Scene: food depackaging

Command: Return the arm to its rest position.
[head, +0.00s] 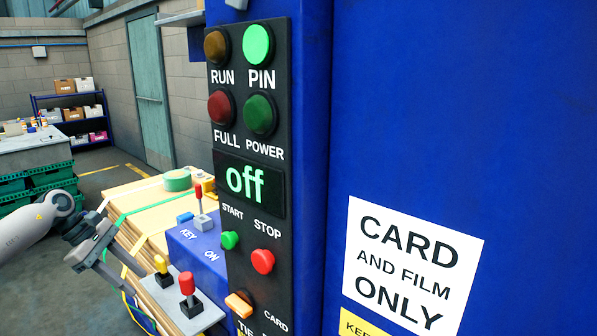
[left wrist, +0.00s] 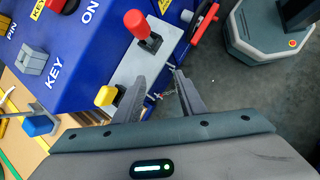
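My left gripper (head: 137,278) comes in from the left in the head view, beside the grey plate (head: 208,300) of the blue machine. Its two fingers are apart with nothing between them; they also show in the left wrist view (left wrist: 158,78). The plate carries a red-topped lever (head: 187,284) and a yellow-topped lever (head: 162,266). In the left wrist view the red lever (left wrist: 139,26) and yellow lever (left wrist: 106,96) stand just beyond the fingers, and I see no clear contact. My right gripper is in neither view.
The blue machine (head: 450,120) fills the right side, with a black control panel (head: 249,153) reading "off" and the green PIN lamp lit. A card stack (head: 140,205) with a green tape roll (head: 177,180) lies behind. Green crates (head: 50,172) stand at far left.

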